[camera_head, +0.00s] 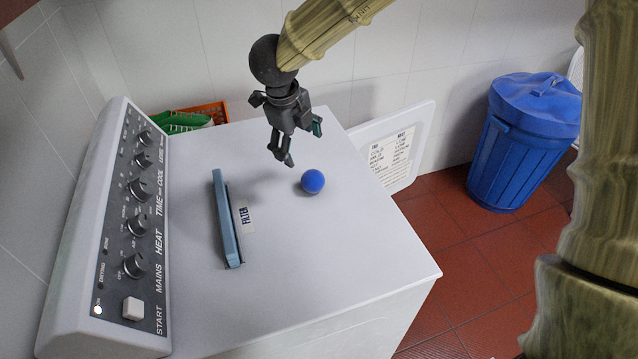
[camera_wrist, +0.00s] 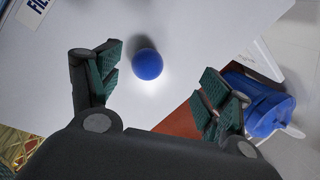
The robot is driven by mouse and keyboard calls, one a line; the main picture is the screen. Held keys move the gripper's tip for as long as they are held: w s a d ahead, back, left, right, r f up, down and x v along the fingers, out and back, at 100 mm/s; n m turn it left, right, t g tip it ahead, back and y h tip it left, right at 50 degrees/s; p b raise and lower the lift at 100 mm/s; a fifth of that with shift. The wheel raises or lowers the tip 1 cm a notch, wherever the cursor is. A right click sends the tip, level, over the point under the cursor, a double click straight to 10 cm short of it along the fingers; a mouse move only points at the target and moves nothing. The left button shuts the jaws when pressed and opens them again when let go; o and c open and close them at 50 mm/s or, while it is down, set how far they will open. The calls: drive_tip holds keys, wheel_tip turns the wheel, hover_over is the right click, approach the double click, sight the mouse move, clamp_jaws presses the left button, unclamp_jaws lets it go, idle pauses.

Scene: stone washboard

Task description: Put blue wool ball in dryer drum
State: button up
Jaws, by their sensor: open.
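The blue wool ball (camera_head: 313,181) rests on the white top of the dryer (camera_head: 300,270), right of the filter slot. My gripper (camera_head: 299,148) is open and empty above the dryer top, up and to the left of the ball in the head view. In the wrist view, the ball (camera_wrist: 147,64) lies ahead of and between the spread fingers of my gripper (camera_wrist: 160,90), nearer the left finger, and apart from both. An open white door (camera_head: 392,150) with a printed label stands out at the dryer's far right side. The drum's inside is hidden.
A blue-grey filter handle (camera_head: 226,220) stands up from the dryer top, left of the ball. A control panel (camera_head: 130,220) with knobs rises at the left. An orange crate (camera_head: 205,114) sits behind. A blue lidded bin (camera_head: 522,140) stands on the red tiled floor at right.

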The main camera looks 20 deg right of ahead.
sight(310, 173)
drive_tip(key=shift+m+g, duration=0.5)
drive_tip(key=shift+g, duration=0.1)
drive_tip(key=f, duration=0.2)
drive_tip(key=s+f, duration=0.1)
drive_tip(key=d+f, duration=0.1)
drive_tip(key=f, duration=0.1)
drive_tip(key=shift+s+f+p, duration=0.35)
drive_tip(key=shift+d+p+x, duration=0.15)
drive_tip(key=shift+p+x, duration=0.25)
drive_tip(key=shift+x, duration=0.85)
drive_tip(key=shift+d+p+x, duration=0.15)
drive_tip(key=shift+p+x, duration=0.2)
drive_tip(key=shift+x, duration=0.95)
drive_tip(key=shift+w+r, duration=0.1)
drive_tip(key=c, duration=1.1)
